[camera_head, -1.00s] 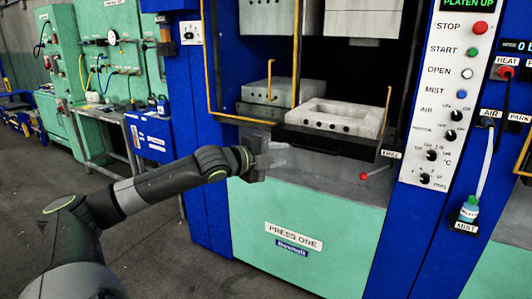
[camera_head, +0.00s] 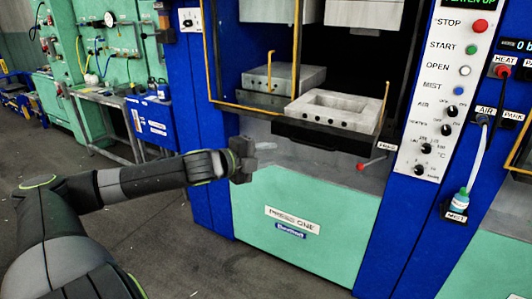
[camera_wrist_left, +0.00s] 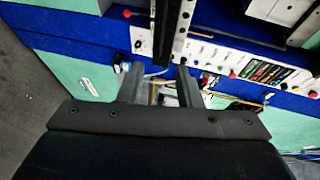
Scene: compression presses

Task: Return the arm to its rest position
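My left arm reaches in from the left in the head view. Its left gripper (camera_head: 264,154) is in front of the press marked PRESS ONE (camera_head: 310,225), below and left of the press opening. In the left wrist view the two fingers (camera_wrist_left: 160,84) stand apart with nothing held between them. The grey mould block with a rectangular cavity (camera_head: 337,108) rests on the lower part of the press, apart from the gripper. My right gripper is not in view.
A yellow guard frame (camera_head: 297,50) edges the press opening. A control panel (camera_head: 440,110) with buttons and knobs is at its right. A red-tipped lever (camera_head: 362,166) sticks out below the opening. A side table (camera_head: 100,97) stands left; the floor before it is clear.

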